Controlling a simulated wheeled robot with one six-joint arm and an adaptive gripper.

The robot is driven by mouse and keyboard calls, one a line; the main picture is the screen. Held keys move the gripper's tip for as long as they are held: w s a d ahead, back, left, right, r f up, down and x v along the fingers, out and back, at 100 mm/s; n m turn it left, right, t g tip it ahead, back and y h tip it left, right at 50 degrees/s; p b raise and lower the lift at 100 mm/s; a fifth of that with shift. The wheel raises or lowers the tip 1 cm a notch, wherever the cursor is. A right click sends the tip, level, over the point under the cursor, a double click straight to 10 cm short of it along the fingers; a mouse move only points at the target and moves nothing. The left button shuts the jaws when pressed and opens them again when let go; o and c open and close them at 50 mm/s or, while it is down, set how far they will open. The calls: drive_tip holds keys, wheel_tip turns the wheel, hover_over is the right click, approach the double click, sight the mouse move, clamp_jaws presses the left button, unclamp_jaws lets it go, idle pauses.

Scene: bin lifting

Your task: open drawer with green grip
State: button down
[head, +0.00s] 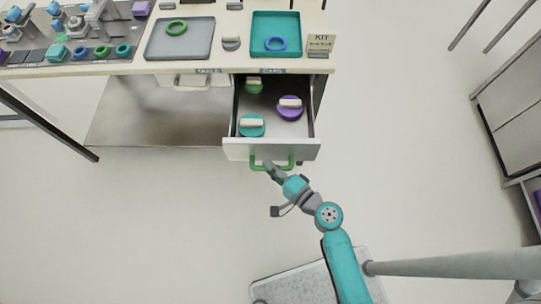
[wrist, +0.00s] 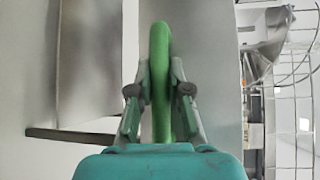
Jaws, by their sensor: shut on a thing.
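The drawer (head: 268,149) with the green grip is pulled well out from under the table in the head view. Its green grip (head: 256,164) is a bar across the white front. My gripper (head: 272,170) is at this grip, in front of the drawer. In the wrist view the green grip (wrist: 160,50) runs between the two fingers of my gripper (wrist: 160,95), which are shut on it. Inside the drawer lie a purple round piece (head: 291,110), a teal one (head: 251,131) and a green one (head: 254,89), each with a pale bar on top.
A grey cabinet (head: 515,100) stands at the right.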

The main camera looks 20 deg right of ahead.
drive_tip(key=shift+s, duration=0.3)
drive_tip(key=c, duration=1.1)
unclamp_jaws()
drive_tip(key=shift+s, duration=0.1)
drive_tip(key=v, duration=1.1)
drive_tip(key=shift+s+d, duration=0.15)
drive_tip(key=shift+s, duration=0.2)
